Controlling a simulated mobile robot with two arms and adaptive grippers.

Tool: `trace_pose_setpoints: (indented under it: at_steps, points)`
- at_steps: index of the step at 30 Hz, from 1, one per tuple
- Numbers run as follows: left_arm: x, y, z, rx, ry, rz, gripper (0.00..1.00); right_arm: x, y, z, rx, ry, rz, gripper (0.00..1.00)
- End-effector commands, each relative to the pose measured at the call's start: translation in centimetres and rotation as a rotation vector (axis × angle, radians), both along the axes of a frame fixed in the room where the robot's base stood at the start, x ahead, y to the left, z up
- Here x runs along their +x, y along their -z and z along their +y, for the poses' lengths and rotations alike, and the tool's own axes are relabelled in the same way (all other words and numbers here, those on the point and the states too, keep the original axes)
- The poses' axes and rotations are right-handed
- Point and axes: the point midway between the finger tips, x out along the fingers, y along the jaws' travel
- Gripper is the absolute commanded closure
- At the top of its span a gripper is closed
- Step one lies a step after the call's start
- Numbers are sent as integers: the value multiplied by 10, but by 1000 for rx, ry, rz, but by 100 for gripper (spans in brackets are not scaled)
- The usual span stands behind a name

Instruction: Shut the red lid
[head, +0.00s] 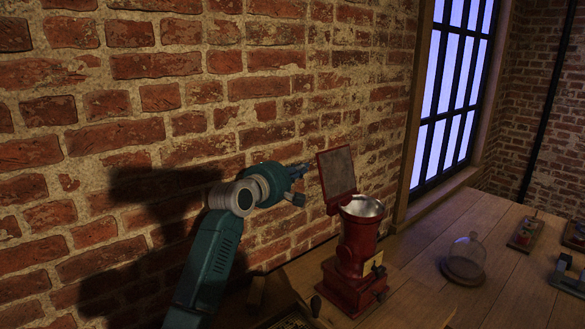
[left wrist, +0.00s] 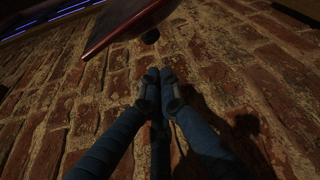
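The red lid (head: 338,172) stands open, nearly upright, on the far-left rim of a red box-like device (head: 357,254) with a pale metal bowl (head: 362,207) in its top. My left gripper (head: 303,171) is just left of the lid, level with its upper part, and appears apart from it. My right gripper is out of view.
A brick wall (head: 180,130) runs close behind my left arm. The wooden table (head: 480,308) holds a glass dome on a round base (head: 464,268) and small trays (head: 524,234) at the right. A window stands behind. The table's middle is clear.

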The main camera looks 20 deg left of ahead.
Motion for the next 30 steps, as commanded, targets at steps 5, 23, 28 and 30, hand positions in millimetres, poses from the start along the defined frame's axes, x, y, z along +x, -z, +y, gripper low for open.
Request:
trace_pose_setpoints:
  at_steps: [5, 23, 28, 30]
  points:
    - [23, 0, -7, 0, 0, 1, 100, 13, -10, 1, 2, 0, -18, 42]
    - [3, -9, -39, 0, -1, 0, 100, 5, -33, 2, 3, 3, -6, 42]
    - [3, -9, -38, 1, -1, -1, 100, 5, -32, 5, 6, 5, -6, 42]
    - [3, -10, -39, 4, -1, -3, 100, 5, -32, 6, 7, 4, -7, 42]
